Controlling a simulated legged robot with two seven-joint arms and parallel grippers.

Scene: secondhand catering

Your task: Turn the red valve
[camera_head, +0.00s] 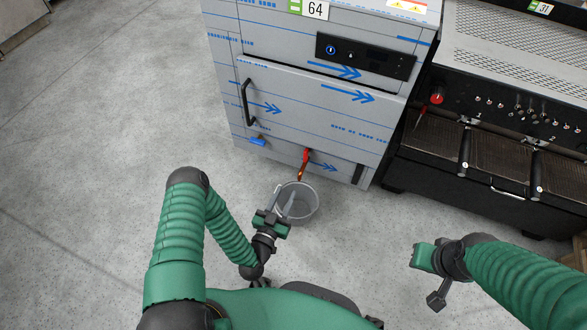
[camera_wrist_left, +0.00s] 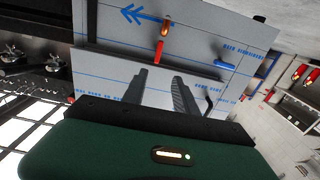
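The red valve (camera_head: 306,156) is a small red lever on a brass fitting, low on the front of the grey cabinet (camera_head: 300,110). In the left wrist view the red lever (camera_wrist_left: 159,50) hangs beside its brass fitting (camera_wrist_left: 166,28). My left gripper (camera_head: 284,200) is below and slightly left of the valve, apart from it. Its two grey fingers are spread with nothing between them, as the left wrist view also shows (camera_wrist_left: 166,88). My right gripper (camera_head: 430,278) is far to the right, away from the valve; its finger gap is not clear.
A clear round bucket (camera_head: 312,206) stands on the floor below the valve, partly behind my left gripper. A blue handle (camera_head: 258,141) and a black door handle (camera_head: 246,103) stick out from the cabinet. A black machine (camera_head: 470,190) stands at right. The floor at left is free.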

